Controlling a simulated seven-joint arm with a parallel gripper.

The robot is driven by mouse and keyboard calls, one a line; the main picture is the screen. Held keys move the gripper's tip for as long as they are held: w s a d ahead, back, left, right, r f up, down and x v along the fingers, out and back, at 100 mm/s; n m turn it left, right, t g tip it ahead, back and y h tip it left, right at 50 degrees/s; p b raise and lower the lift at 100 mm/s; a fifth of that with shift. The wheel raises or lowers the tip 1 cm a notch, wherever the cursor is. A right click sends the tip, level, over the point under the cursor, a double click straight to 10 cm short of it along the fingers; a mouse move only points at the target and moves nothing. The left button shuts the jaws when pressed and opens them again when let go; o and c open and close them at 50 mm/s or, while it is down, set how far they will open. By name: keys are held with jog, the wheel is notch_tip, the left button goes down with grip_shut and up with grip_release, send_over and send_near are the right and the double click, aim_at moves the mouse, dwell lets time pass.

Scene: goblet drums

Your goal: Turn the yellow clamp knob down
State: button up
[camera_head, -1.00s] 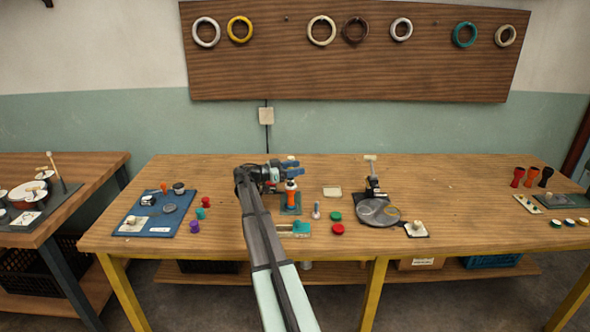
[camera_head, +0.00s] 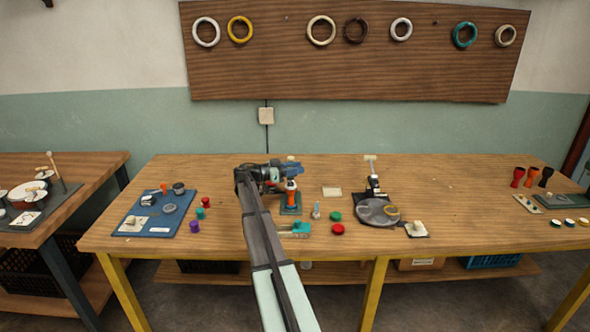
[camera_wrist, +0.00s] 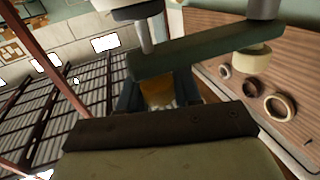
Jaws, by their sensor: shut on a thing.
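My gripper (camera_head: 290,165) is over the middle of the table, at the top of an orange goblet drum (camera_head: 291,195) standing on a green base (camera_head: 291,210). In the wrist view, the yellow clamp knob (camera_wrist: 157,93) sits between my dark blue fingers (camera_wrist: 157,98), which are shut on it. Its lower part is hidden by the dark gripper body. A dark green bar (camera_wrist: 205,50) with metal posts lies just beyond it, and a cream round piece (camera_wrist: 252,60) is at its right. In the head view the knob is too small or covered to make out.
Left of my arm lies a blue mat (camera_head: 158,214) with small parts. A grey round plate (camera_head: 376,212) with an upright post stands further right. Bare table lies between the plate and the right-hand drums (camera_head: 531,177).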

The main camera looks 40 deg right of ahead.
jog(key=shift+m+g, duration=0.3)
jog(key=shift+g, duration=0.1)
jog(key=o, duration=1)
jog(key=shift+v, duration=6.9)
jog(key=shift+r, duration=0.15)
